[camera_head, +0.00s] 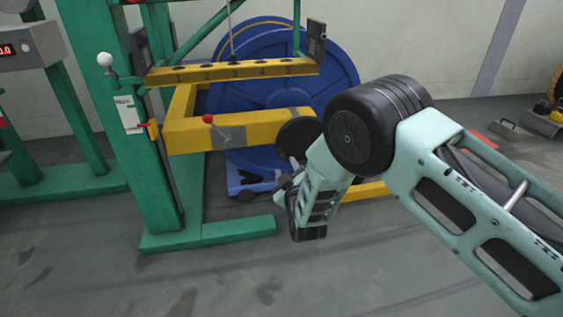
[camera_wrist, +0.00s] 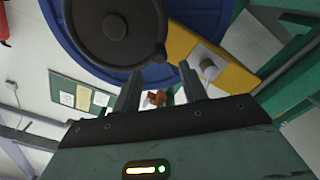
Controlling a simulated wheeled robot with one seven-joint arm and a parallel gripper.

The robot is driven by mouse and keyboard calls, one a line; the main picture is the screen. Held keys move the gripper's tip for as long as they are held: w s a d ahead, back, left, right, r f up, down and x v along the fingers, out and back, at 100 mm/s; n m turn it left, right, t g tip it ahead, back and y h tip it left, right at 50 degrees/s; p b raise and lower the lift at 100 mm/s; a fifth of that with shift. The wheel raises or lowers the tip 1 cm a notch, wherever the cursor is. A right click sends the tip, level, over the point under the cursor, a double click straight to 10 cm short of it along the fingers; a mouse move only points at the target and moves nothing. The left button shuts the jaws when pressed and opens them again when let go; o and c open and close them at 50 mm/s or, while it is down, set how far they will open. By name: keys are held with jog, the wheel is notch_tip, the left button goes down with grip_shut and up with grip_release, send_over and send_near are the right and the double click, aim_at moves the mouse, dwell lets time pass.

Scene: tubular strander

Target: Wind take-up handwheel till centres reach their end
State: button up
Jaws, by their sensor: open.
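The take-up handwheel (camera_head: 298,137) appears as a dark round disc at the right end of a yellow arm, partly hidden behind my arm in the head view. In the wrist view the dark disc (camera_wrist: 113,30) with a small central hub fills the upper left, close to the fingers. My gripper (camera_head: 284,180) is just below the disc in the head view. In the wrist view my gripper (camera_wrist: 160,82) has its two fingers apart, with nothing seen held between them. I cannot tell whether a finger touches the disc. The centres are not clearly visible.
A large blue reel (camera_head: 285,60) stands behind the yellow arm (camera_head: 240,132). A red-knobbed lever (camera_head: 208,119) sits on this arm. A numbered yellow bar (camera_head: 235,72) is above. The green post (camera_head: 135,150) stands left. The floor (camera_head: 240,285) in front is clear.

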aim_at(283, 158)
jog(key=b+x, duration=0.2)
jog(key=x, duration=0.4)
jog(key=shift+f, duration=0.2)
jog(key=shift+b+x, duration=0.35)
jog(key=shift+x, duration=0.4)
jog(key=shift+r, duration=0.15)
jog(key=shift+c, duration=0.3)
grip_shut()
